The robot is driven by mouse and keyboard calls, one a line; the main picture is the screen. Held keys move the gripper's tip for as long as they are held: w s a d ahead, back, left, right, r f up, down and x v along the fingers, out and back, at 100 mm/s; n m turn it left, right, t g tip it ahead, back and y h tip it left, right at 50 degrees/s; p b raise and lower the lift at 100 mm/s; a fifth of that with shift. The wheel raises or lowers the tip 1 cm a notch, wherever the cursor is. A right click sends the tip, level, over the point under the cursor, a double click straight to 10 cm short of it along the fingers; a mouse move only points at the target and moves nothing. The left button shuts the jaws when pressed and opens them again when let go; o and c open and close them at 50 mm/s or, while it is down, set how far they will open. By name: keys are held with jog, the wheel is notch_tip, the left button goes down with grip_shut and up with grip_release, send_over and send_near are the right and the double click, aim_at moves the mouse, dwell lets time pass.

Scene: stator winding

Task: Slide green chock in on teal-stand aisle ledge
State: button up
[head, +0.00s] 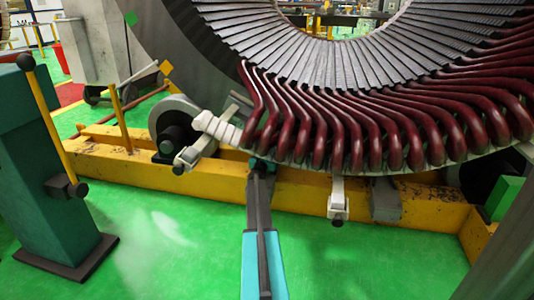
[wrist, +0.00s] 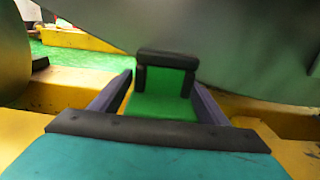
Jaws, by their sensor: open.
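My gripper (head: 262,165) reaches forward in the head view to the yellow ledge (head: 215,185) under the big ring, on the aisle side. In the wrist view its fingers (wrist: 163,100) are apart, with a green chock (wrist: 162,106) with a black handle-like top between them. I cannot tell whether the fingers touch it. The chock is not clear at the gripper in the head view. The teal stand (head: 30,150) with a yellow lever is at the left.
The grey ring (head: 170,50) with dark red coils (head: 375,135) hangs low over the ledge and my gripper. A roller (head: 175,125) and a white clamp (head: 338,198) sit along the ledge. Another green block (head: 504,197) is at the right. The green floor in front is clear.

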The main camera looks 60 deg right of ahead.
jog(key=shift+a, duration=0.1)
jog(key=p+v, duration=0.4)
jog(key=v, duration=0.7)
jog(key=shift+s+a+r+p, duration=0.15)
jog(key=shift+a+p, duration=0.15)
jog(key=shift+a, duration=0.05)
jog(key=shift+v, duration=0.95)
jog(key=shift+p, duration=0.3)
